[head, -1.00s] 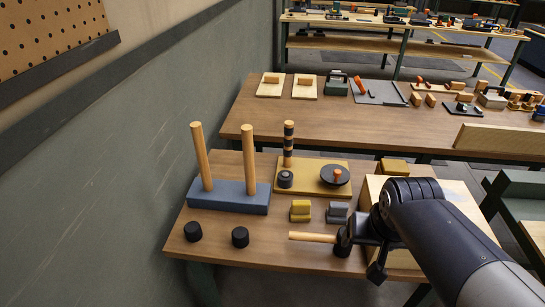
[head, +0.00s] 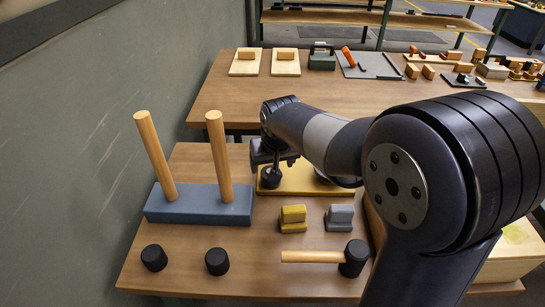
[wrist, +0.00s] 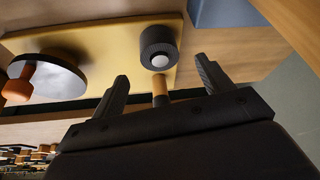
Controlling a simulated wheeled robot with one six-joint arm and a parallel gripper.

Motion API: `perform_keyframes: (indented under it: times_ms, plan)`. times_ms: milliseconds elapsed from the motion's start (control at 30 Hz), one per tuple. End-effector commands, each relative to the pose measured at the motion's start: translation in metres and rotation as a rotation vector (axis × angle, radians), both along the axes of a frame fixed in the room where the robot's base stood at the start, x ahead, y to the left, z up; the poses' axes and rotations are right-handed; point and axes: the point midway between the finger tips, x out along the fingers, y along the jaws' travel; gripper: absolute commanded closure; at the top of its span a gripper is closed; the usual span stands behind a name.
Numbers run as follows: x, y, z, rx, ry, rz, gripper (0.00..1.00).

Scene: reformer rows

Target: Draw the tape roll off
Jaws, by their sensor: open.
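The tape roll appears to be the dark ring with a light grey centre (wrist: 159,47), on the yellow board (wrist: 95,40). In the head view the dark roll (head: 271,180) shows just below my gripper (head: 274,158), on the board's left part (head: 300,180). In the wrist view my gripper (wrist: 162,72) is open, its two fingers apart on either side of the space before the roll, touching nothing that I can see. A banded wood-and-black post (wrist: 160,95) shows between the fingers, partly cut off by the gripper body; my arm hides it in the head view.
A disc with an orange knob (wrist: 48,80) sits on the board. A blue block (head: 200,205) with two tall wooden pegs stands left. A mallet (head: 354,258), yellow block (head: 293,218), grey block (head: 339,217) and two black cylinders (head: 154,257) (head: 217,261) lie in front.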

Motion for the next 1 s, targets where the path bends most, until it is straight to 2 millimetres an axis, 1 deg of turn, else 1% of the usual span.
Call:
perform_keyframes:
  times_ms: [33,200,300,400,533,800,1000]
  plan:
    - [0.003,0.0,-0.012,-0.002,0.006,0.0,0.25]
    - [0.014,0.003,-0.039,-0.002,0.005,0.0,0.25]
    - [0.019,0.004,-0.051,-0.002,0.004,0.0,0.25]
    - [0.023,0.005,-0.058,0.0,0.002,0.0,0.25]
    - [0.025,0.005,-0.063,0.0,0.001,0.0,0.25]
    - [0.025,0.005,-0.063,0.0,0.0,-0.001,0.26]
    - [0.025,0.005,-0.063,0.0,0.001,-0.001,0.43]
